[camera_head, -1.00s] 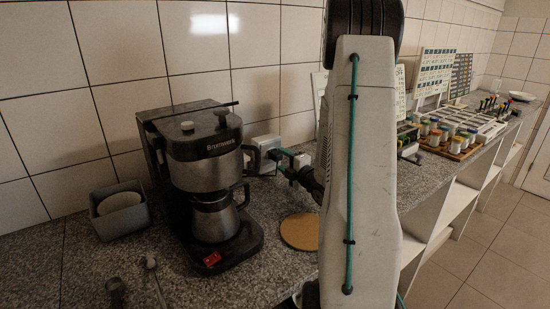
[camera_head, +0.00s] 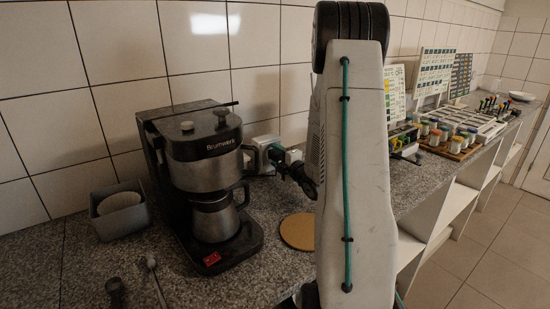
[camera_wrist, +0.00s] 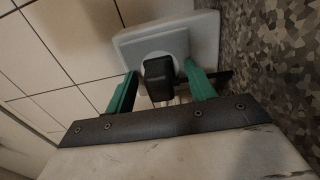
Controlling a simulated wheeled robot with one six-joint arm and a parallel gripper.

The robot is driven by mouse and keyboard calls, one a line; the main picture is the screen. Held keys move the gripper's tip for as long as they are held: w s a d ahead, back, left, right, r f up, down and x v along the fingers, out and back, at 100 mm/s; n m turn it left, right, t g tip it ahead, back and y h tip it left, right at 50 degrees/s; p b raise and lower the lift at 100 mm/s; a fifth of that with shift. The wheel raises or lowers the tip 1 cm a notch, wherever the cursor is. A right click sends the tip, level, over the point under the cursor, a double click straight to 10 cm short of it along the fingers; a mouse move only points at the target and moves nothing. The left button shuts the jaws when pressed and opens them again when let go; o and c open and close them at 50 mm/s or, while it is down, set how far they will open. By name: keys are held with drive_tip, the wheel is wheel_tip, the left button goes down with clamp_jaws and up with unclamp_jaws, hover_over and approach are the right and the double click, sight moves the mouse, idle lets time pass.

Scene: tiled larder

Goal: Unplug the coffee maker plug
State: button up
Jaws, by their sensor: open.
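The coffee maker (camera_head: 200,165) is black and steel and stands on the counter at the left in the head view. In the wrist view a black plug (camera_wrist: 158,78) sits in the round recess of a white wall socket (camera_wrist: 190,38). My gripper (camera_wrist: 160,84) is open, with one green finger on each side of the plug. I cannot tell whether either finger touches it. In the head view my gripper (camera_head: 277,156) is by the white socket box (camera_head: 264,144) behind the coffee maker, and the plug is hidden there.
A round cork mat (camera_head: 298,231) lies on the counter right of the coffee maker. A grey bin (camera_head: 121,222) stands at its left. Utensils (camera_head: 150,270) lie in front. Racks of small jars (camera_head: 440,140) stand farther right. The tiled wall is close behind the socket.

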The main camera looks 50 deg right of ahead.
sight(279, 158)
idle(0.5)
clamp_jaws()
drive_tip(key=shift+v, duration=3)
drive_tip(key=shift+a, duration=0.1)
